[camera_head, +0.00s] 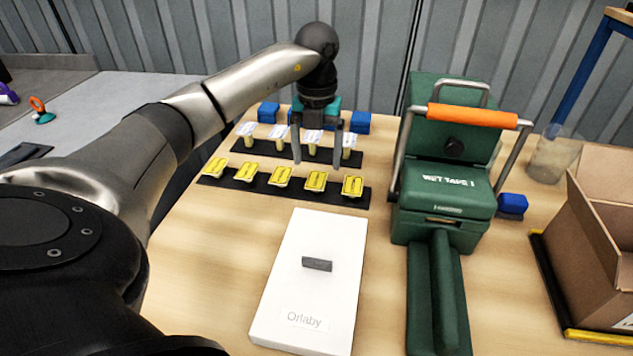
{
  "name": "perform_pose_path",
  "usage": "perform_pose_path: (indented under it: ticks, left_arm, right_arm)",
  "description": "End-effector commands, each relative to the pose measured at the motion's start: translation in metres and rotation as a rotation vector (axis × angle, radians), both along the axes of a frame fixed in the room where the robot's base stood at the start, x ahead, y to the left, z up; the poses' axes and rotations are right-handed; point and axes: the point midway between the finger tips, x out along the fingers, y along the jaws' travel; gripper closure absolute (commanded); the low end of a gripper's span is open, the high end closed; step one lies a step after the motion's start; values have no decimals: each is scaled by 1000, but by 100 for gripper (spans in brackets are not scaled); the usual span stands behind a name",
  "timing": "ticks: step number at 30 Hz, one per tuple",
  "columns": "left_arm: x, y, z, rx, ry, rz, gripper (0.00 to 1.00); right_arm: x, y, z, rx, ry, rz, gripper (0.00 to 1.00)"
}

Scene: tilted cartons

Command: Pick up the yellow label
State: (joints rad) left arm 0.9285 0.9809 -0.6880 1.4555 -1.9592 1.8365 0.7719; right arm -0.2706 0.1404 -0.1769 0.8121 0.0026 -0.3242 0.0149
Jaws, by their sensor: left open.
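Several yellow labels with dark outlines lie in a row on a black strip (232,183) on the wooden table. They include a leftmost yellow label (215,167), a middle yellow label (281,175) and a rightmost yellow label (352,186). My left gripper (317,158) points down behind this row, over the back row of small white-topped yellow pieces. Its two fingers are spread apart and nothing shows held between them. The fingers partly cover the back row. My right gripper is not in view.
A white box marked Orlaby (290,285) with a dark grey block (317,264) lies in front. A green tape machine (440,200) with an orange handle stands at the right. An open cardboard carton (590,250) is further right. Blue blocks (268,112) stand behind.

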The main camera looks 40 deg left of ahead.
Motion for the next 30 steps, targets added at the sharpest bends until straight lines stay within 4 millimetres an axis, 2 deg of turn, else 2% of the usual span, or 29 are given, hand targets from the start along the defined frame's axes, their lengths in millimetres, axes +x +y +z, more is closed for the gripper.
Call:
perform_pose_path:
  ticks: [7, 12, 30]
  left_arm:
    - [1, 2, -27, 0, 2, -1, 15]
    - [2, 2, -39, 0, 0, -1, 15]
    - [1, 2, -42, 1, 0, -1, 15]
  right_arm:
    - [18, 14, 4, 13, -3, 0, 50]
    - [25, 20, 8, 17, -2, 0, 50]
    - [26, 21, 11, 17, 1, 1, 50]
